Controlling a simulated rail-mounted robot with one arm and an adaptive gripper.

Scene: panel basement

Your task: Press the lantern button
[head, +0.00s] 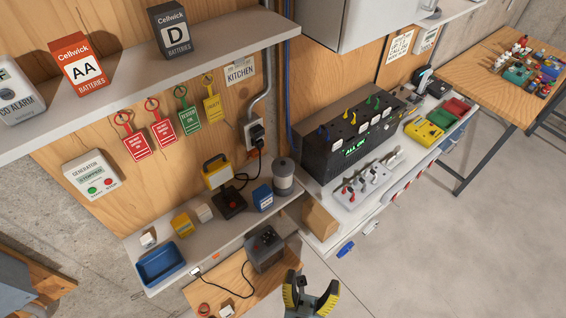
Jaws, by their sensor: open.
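A yellow lantern (218,173) with a dark handle stands on the lower grey shelf (190,250) against the wooden wall. Just below and in front of it is a dark box with a small red button-like spot (230,203). I cannot tell whether this box is part of the lantern. My gripper (311,285), with yellow and black fingers, is at the bottom edge of the head view. It is open, with nothing seen between its fingers. It is well apart from the lantern, lower and to the right in the picture.
A grey can (284,177) and a blue box (263,198) stand right of the lantern. A yellow box (182,224) and a blue tray (161,264) lie left. A dark device (264,248) stands between lantern and gripper. The upper shelf (130,108) overhangs the wall.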

